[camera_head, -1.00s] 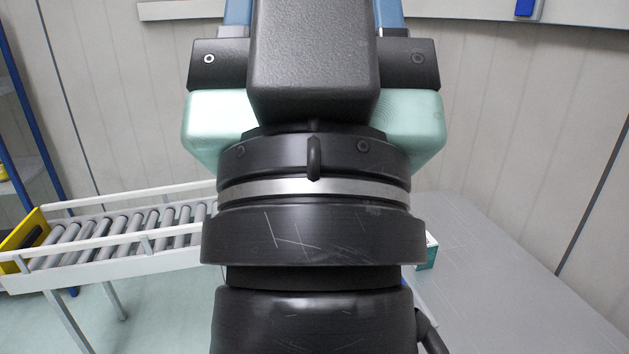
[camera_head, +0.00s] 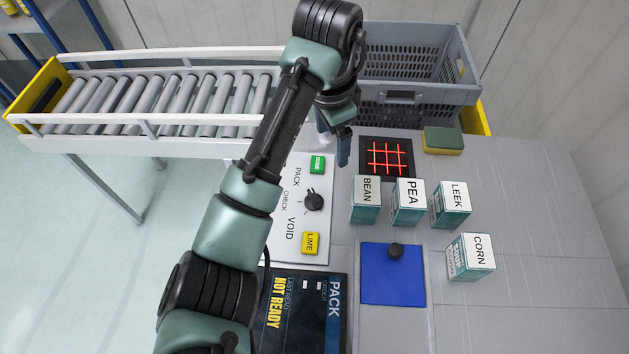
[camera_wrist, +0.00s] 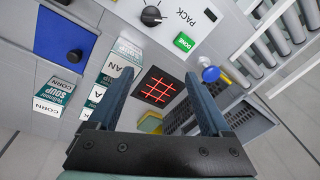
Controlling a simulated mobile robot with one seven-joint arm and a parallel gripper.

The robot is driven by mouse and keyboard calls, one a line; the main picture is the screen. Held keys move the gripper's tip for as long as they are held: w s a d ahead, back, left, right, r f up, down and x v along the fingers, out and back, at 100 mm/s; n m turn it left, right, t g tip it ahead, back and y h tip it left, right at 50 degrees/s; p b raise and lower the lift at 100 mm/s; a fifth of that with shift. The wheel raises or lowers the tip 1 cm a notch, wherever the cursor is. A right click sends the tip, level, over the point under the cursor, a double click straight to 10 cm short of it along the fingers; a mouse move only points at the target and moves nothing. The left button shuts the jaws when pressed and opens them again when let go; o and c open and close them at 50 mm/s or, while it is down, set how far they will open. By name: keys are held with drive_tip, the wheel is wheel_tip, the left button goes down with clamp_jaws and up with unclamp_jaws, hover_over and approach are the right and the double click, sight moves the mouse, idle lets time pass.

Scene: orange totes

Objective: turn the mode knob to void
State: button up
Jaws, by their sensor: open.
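The black mode knob (camera_head: 314,200) sits on the pale control panel (camera_head: 318,253), with the labels PACK, CHECK and VOID spread along its left side. The knob also shows at the top of the wrist view (camera_wrist: 152,16), near the PACK label. Its pointer mark is small; in the wrist view it seems to face PACK.
A green DONE button (camera_head: 317,164) and a yellow LIME button (camera_head: 311,243) flank the knob. A red-lit scanner (camera_head: 386,157), several soup boxes (camera_head: 409,203) and a blue pad (camera_head: 392,288) lie right. A grey crate (camera_head: 420,90) and roller conveyor (camera_head: 160,102) stand behind.

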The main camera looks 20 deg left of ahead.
sight(313, 195)
drive_tip(key=shift+g, duration=0.9)
drive_tip(key=s+f, duration=0.1)
drive_tip(key=f, duration=0.3)
drive_tip(key=s+a+f+b, duration=0.1)
drive_tip(key=f, duration=0.4)
drive_tip(key=s+a+f, duration=0.1)
drive_tip(key=f, duration=0.4)
drive_tip(key=shift+a+f, duration=0.2)
drive_tip(key=shift+a, duration=0.05)
clamp_jaws()
